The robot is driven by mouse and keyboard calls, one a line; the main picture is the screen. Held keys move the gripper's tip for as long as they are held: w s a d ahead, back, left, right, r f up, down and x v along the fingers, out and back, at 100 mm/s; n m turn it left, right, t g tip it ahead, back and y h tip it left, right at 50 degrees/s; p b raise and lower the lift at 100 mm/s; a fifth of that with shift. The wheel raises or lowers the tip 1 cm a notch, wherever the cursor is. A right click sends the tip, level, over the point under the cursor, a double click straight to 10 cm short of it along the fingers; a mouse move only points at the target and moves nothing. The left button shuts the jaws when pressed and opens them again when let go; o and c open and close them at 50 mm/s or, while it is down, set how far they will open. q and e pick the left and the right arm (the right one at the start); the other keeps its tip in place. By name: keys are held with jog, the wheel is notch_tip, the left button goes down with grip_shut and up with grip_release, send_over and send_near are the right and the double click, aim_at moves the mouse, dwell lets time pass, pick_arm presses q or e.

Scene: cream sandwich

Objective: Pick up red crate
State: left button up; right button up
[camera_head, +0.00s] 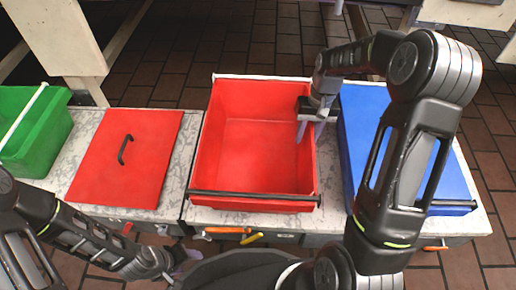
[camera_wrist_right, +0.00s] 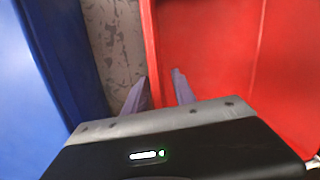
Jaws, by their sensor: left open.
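The red crate (camera_head: 250,150) stands open and empty on the counter, with a dark bar along its front rim. My right gripper (camera_head: 308,118) is at the crate's right wall. In the right wrist view its fingers (camera_wrist_right: 160,90) are apart, one on each side of the red crate's wall (camera_wrist_right: 152,45); I cannot tell whether they touch it. My left gripper (camera_head: 182,260) is low in front of the counter, open, away from the crate and partly hidden.
A red lid with a black handle (camera_head: 105,175) lies left of the crate. A green crate (camera_head: 40,135) stands at the far left. A blue crate (camera_head: 355,115), also in the right wrist view (camera_wrist_right: 35,80), stands close on the right. Tools hang below the counter's front.

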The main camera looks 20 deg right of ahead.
jog(key=shift+f, duration=0.35)
dwell(0.3)
grip_shut()
jog(key=shift+a+r, duration=0.1)
dwell(1.2)
